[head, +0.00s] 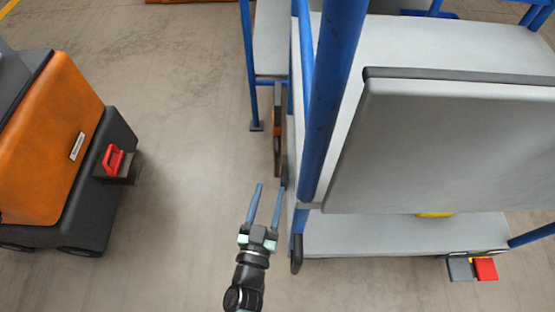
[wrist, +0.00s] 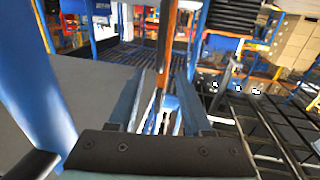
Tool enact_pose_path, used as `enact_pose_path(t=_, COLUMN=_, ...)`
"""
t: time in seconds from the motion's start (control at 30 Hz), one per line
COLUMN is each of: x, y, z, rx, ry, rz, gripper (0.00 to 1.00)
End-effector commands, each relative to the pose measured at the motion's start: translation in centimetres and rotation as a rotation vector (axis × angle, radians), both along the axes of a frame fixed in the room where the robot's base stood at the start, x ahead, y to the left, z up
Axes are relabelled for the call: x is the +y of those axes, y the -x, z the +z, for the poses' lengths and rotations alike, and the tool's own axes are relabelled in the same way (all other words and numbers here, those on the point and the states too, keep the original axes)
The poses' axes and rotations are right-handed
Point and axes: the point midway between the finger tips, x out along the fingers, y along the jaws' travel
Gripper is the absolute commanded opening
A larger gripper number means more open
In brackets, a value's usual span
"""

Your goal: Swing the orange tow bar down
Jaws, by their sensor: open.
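The orange tow bar (head: 277,125) stands upright at the near end of the blue-framed cart, seen steeply from above in the head view. In the wrist view the tow bar (wrist: 167,35) rises between the far ends of my fingers. My gripper (head: 268,187) is open, its two blue-grey fingers pointing towards the bar. In the wrist view nothing is clearly clamped between the fingertips (wrist: 161,76). I cannot tell whether a finger touches the bar. The bar's lower end is partly hidden by the fingers in the wrist view.
The cart's blue post (head: 335,90) and grey panel (head: 440,145) stand just right of my gripper. A red and a grey pedal (head: 485,269) sit low at right. An orange and black vehicle (head: 50,145) with a red handle (head: 114,160) stands left. Floor between is clear.

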Motion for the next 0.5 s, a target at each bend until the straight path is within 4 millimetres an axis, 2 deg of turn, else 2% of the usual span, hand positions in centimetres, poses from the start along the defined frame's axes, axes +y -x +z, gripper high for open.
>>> enact_pose_path(t=0.03, x=-0.2, y=-1.2, z=-0.3, rx=-0.005, ry=0.0, rz=-0.002, gripper=0.5)
enact_pose_path(t=0.2, x=-0.9, y=-4.9, z=-0.3, rx=-0.006, ry=-0.001, rz=0.0, gripper=0.5)
enact_pose_path(t=0.4, x=-1.6, y=-8.1, z=-0.3, rx=-0.003, ry=0.0, rz=-0.001, gripper=0.5)
enact_pose_path(t=0.5, x=-1.8, y=-9.2, z=-0.2, rx=-0.002, ry=-0.002, rz=0.0, gripper=0.5)
